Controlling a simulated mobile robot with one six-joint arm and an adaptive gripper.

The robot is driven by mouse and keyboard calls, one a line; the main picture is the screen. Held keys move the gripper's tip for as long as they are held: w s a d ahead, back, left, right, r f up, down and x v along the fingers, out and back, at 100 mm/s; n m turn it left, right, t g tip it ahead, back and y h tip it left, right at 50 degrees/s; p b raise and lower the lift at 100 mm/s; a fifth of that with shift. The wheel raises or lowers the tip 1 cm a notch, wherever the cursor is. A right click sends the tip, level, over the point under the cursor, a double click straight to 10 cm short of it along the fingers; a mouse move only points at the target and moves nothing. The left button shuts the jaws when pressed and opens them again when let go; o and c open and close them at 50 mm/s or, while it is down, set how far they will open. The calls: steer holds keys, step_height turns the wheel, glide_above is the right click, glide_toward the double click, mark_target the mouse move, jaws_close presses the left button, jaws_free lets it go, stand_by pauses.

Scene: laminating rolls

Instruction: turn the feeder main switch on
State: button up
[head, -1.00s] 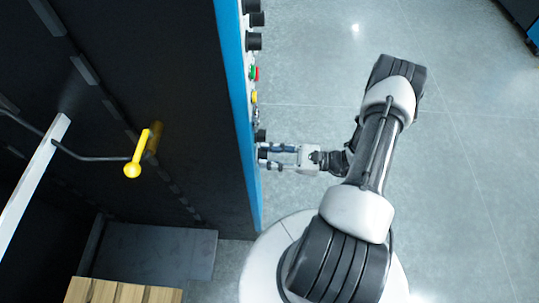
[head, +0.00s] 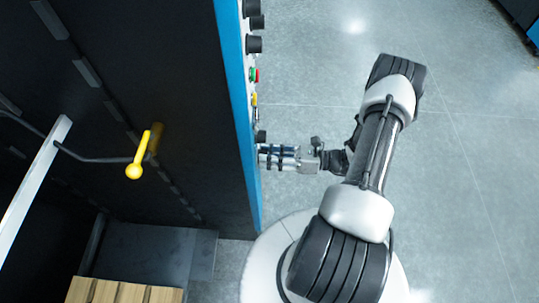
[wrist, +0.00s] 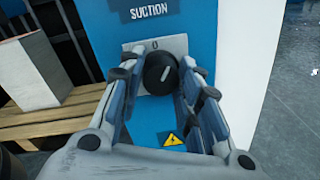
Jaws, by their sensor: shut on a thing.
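A black rotary knob (wrist: 160,73) sits on a light plate (wrist: 133,50) marked "0" on the blue and white panel. The knob's white pointer line is tilted to the right of the "0". My gripper (wrist: 158,80) has one finger on each side of the knob and is shut on it. In the head view my gripper (head: 277,157) reaches the panel's edge from the right, and the knob is hidden there by the fingers. A "SUCTION" label (wrist: 150,12) is above the knob plate. No label naming the feeder main switch is readable.
More black knobs (head: 254,44) and coloured buttons (head: 254,75) line the same panel edge (head: 240,110). A yellow-ended lever (head: 135,171) is left of it. A wooden pallet (head: 120,291) lies at the lower left. The grey floor (head: 460,180) to the right is open.

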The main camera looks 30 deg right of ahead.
steer(key=m+g+p, duration=0.1)
steer(key=m, duration=0.9)
steer(key=shift+m, duration=0.4)
steer(key=shift+w, duration=0.1)
stand_by(0.3)
steer(key=o, duration=1.1)
steer(key=shift+d, duration=0.1)
steer(key=v, duration=1.2)
steer(key=shift+f, duration=0.15)
